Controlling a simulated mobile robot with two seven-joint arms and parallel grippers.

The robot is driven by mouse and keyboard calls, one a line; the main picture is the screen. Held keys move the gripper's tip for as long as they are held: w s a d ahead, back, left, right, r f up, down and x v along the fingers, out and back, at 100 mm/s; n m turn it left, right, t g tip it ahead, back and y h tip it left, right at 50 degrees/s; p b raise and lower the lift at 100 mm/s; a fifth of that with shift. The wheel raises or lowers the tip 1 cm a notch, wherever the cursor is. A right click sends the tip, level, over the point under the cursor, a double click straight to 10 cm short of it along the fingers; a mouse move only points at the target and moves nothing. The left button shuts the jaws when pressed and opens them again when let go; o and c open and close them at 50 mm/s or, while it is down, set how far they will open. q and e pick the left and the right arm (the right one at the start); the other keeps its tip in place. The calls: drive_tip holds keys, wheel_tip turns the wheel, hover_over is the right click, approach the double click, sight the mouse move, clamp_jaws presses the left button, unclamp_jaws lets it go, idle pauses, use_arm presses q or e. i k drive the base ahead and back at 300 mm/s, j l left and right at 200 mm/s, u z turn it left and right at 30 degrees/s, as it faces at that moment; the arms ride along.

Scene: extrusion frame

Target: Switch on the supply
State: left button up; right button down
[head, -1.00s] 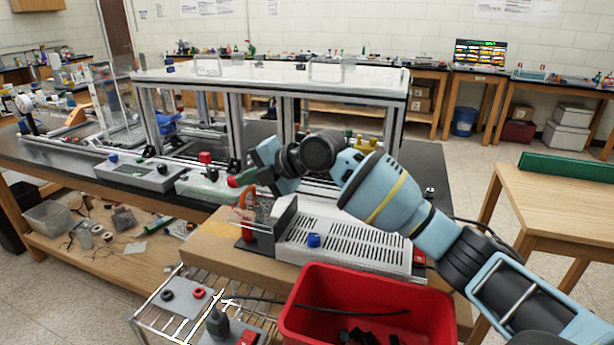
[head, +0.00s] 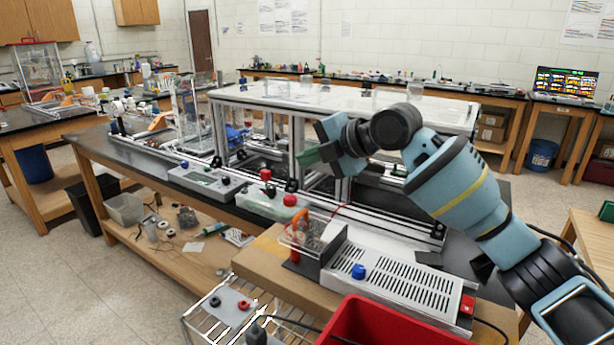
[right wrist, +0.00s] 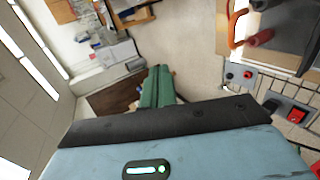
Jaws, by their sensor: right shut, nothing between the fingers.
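A perforated silver box (head: 400,285) with a blue knob (head: 358,271) and a red part (head: 467,303) at its right end sits on a wooden board; it looks like a supply, but I cannot read a label. In the right wrist view, a red switch (right wrist: 298,115) shows at the right, near a grey plate (right wrist: 240,73) with black and red terminals. My right gripper (head: 308,158) is shut and empty, its green fingers raised left of and above the silver box, touching nothing visible. The fingers also show in the right wrist view (right wrist: 157,88). My left gripper is out of view.
A red bin (head: 390,325) stands in front of the silver box. A wire rack (head: 205,325) is at lower left. A metal extrusion frame (head: 345,100) stands on the black bench behind. A grey control box (head: 205,182) and red knobs are left of the gripper.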

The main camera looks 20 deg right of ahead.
sight(467, 302)
drive_tip(key=k+l, duration=1.15)
drive_tip(key=l, duration=0.3)
